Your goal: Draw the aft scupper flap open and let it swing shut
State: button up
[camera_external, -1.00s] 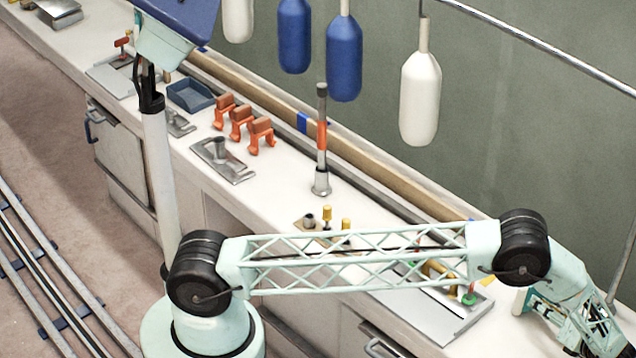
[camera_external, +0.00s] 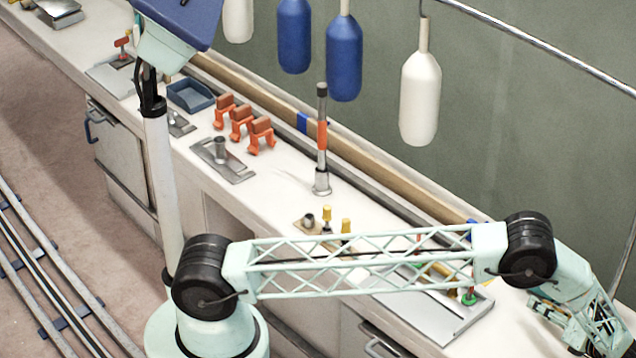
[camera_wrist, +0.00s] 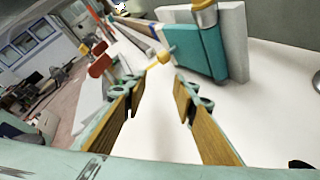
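A teal flap (camera_wrist: 198,50) stands upright against a white block (camera_wrist: 234,40) in the wrist view, and I take it to be the scupper flap. A yellow pull knob (camera_wrist: 160,60) sticks out at its left side. My gripper (camera_wrist: 157,84) is open, its two wood-coloured fingers on either side of a gap. The knob lies just beyond the fingertips, roughly in line with the gap, and nothing is held. In the external view my gripper is at the lower right, partly cut off by the frame. The flap cannot be made out clearly there.
A red part (camera_wrist: 102,66) stands left of the fingers. A metal cylinder (camera_wrist: 205,14) sits above the flap. The white bench is clear right of the fingers. A grey tray (camera_external: 440,322) with small coloured fittings lies below my arm, and a post (camera_external: 321,150) stands mid-bench.

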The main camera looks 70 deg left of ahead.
jog(key=shift+d, duration=0.1)
jog(key=v, duration=1.1)
jog(key=shift+d, duration=0.35)
jog(key=shift+r, duration=0.15)
dwell(0.4)
